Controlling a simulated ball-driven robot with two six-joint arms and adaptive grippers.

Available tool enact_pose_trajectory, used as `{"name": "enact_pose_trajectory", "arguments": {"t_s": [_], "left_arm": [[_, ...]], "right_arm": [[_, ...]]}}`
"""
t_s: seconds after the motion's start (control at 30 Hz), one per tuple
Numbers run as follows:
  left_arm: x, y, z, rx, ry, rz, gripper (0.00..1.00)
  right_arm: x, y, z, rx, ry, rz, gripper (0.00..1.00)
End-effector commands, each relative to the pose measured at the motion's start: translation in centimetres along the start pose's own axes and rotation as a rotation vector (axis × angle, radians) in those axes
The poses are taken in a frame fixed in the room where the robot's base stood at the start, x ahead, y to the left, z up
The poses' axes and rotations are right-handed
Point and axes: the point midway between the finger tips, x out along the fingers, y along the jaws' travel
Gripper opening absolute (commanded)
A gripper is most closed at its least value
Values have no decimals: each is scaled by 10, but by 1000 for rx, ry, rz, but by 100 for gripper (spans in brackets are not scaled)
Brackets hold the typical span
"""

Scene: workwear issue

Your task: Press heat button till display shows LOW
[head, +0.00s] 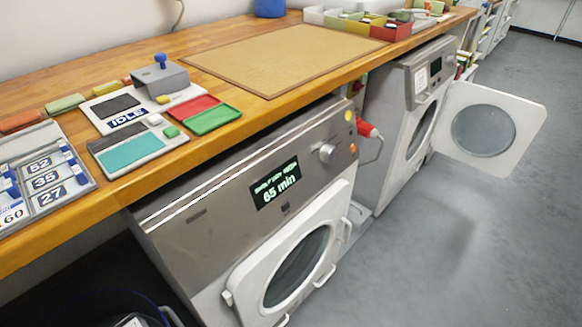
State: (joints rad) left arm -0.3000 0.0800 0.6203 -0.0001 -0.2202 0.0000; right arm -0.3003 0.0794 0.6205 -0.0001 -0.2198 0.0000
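The near front-loading machine (215,235) stands under the wooden counter with its round door shut. Its dark display (275,186) reads "65 min" under a smaller line that I cannot read surely. To the right of the display are a round silver knob (326,153), a yellow round spot (348,116) and an orange round spot (353,148). I cannot tell which control is the heat button. A second machine (410,95) stands farther right, its display (436,66) too small to read. Neither of my grippers is in view.
The second machine's door (490,125) stands open into the aisle. A device marked "IDLE" (128,113), red and green trays (213,119) and a number-card rack (45,180) lie on the wooden counter (225,30). The grey floor (450,240) at right is clear.

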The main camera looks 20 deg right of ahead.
Motion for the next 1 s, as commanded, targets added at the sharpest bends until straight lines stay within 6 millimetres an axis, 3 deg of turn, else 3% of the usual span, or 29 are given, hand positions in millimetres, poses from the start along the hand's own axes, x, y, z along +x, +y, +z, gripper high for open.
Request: {"name": "enact_pose_trajectory", "arguments": {"t_s": [0.03,0.4,1.0], "left_arm": [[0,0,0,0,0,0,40],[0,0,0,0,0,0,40],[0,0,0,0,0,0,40]], "right_arm": [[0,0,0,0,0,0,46],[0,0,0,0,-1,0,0],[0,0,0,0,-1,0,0]]}}
